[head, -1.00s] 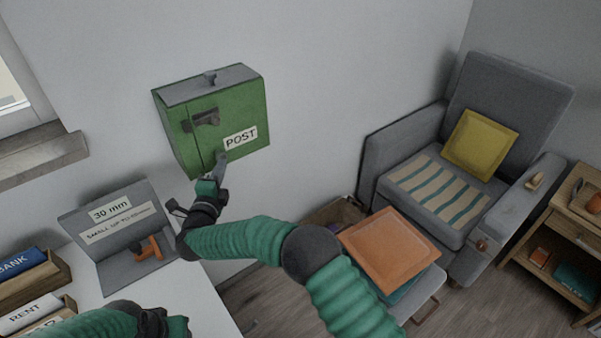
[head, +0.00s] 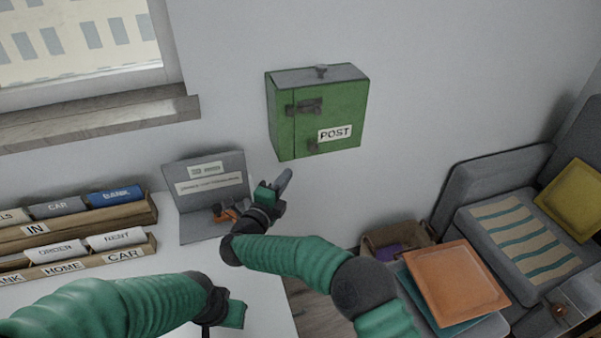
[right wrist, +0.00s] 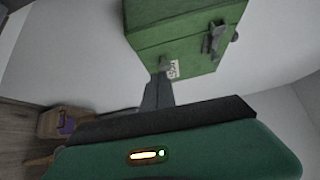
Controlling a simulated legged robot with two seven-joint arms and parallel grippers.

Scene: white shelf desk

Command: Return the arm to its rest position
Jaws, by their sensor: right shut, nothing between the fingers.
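My right gripper (head: 284,181) is in the middle of the head view, below and left of the green POST box (head: 338,113) and apart from it. Its fingers are shut with nothing between them. In the right wrist view, the shut fingers (right wrist: 157,92) point toward the green box (right wrist: 185,38), partly overlapping its lower edge in the picture. The box hangs on the wall and its front looks closed. My left arm comes in from the left, low over the white desk. The left gripper (head: 232,316) is near the bottom edge, and its fingers are not clear.
A grey sign stand (head: 205,178) with orange items stands on the desk left of my right gripper. Wooden letter racks (head: 85,222) stand further left. To the right are an orange cushion (head: 456,284), a brown box (head: 395,240) and a grey armchair (head: 490,180).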

